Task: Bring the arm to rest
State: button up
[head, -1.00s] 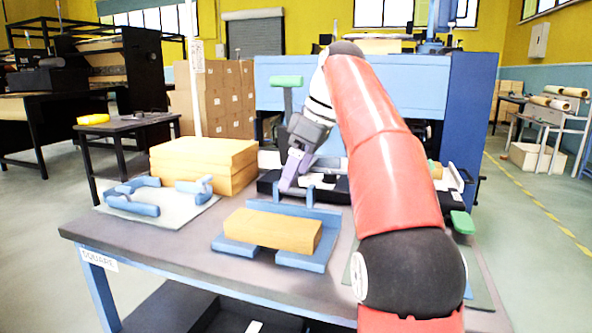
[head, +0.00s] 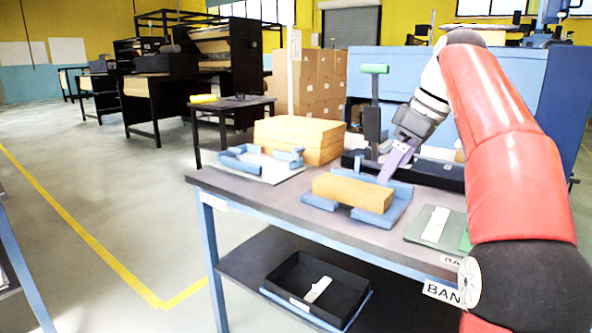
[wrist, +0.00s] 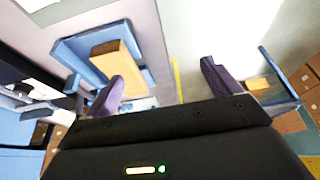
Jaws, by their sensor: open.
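My gripper (head: 396,160) is raised above the back of the workbench (head: 262,196), at the end of my red arm. In the wrist view its two purple fingers (wrist: 165,85) stand wide apart with nothing between them. A kraft-brown block (head: 352,192) rests on a blue cradle (head: 398,209) in front of my gripper, apart from it. The block also shows in the wrist view (wrist: 118,65), beyond the left finger.
A stack of brown blocks (head: 298,136) and a mat with blue corner pieces (head: 240,160) lie on the bench's left. A black tray (head: 345,297) sits on the lower shelf. A green-handled post (head: 373,95) stands near my gripper. Open floor lies left.

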jog(key=s+a+f+m+t+h, duration=0.1)
jog(key=s+f+m, duration=0.4)
jog(key=s+f, duration=0.7)
jog(key=s+a+f+m+t+h, duration=0.1)
jog(key=s+f+m, duration=0.4)
jog(key=s+f, duration=0.7)
jog(key=shift+s+a+f+m+t+h, duration=0.4)
jog(key=shift+s+a+h, duration=0.5)
jog(key=shift+s, duration=0.2)
